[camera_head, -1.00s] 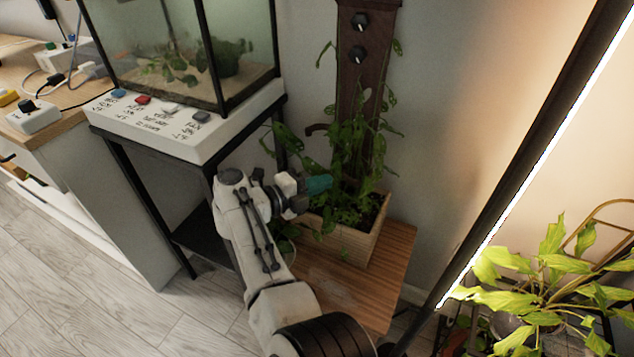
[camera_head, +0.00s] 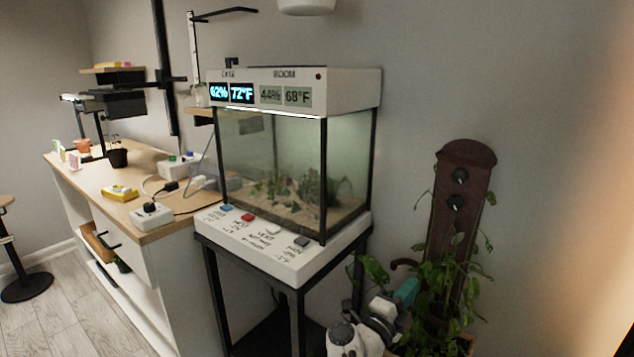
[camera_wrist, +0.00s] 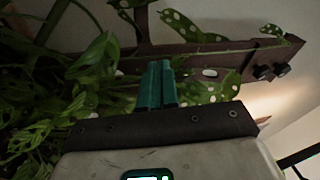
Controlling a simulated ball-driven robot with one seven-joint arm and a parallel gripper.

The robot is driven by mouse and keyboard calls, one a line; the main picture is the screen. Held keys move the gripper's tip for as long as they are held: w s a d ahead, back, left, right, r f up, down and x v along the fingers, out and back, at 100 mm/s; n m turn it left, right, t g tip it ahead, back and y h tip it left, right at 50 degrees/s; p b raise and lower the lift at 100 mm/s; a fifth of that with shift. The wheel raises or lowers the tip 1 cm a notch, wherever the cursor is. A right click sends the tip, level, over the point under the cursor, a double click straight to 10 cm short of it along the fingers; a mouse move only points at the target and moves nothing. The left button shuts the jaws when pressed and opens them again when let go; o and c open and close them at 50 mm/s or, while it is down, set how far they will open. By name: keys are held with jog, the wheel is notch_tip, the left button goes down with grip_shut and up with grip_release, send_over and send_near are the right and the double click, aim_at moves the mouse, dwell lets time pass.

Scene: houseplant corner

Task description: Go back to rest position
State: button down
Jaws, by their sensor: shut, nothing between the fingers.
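My gripper (camera_head: 406,292) is at the bottom of the head view, in front of the leafy climbing plant (camera_head: 440,290). Its teal fingers are together with nothing between them. In the wrist view the shut fingers (camera_wrist: 157,85) point at the brown wooden support (camera_wrist: 200,55), with spotted leaves (camera_wrist: 205,90) close around the tips. I cannot tell whether the fingers touch a leaf. Most of my arm is below the head view's edge.
A glass terrarium (camera_head: 270,165) with a white button panel (camera_head: 285,262) stands on a black stand left of my gripper. A wooden counter (camera_head: 135,205) with sockets and cables is farther left. Dark knobs (camera_head: 457,202) sit on the brown support.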

jog(key=s+d+f+n+g+y, duration=0.2)
jog(key=s+f+n+g+y, duration=0.5)
jog(key=s, duration=1)
jog(key=s+d+f+n+g+y, duration=0.25)
jog(key=s+f+n, duration=0.5)
jog(key=s, duration=0.95)
jog(key=s+d+f+n+g+y, duration=0.2)
jog(key=s+f+n+g+y, duration=0.25)
jog(key=s+n, duration=0.9)
notch_tip(320, 180, up, 20)
jog(key=s+m+p, duration=0.2)
jog(key=m+p, duration=0.1)
jog(key=p, duration=1.7)
jog(key=shift+s+m+t+y, duration=0.3)
jog(key=shift+s+y, duration=0.1)
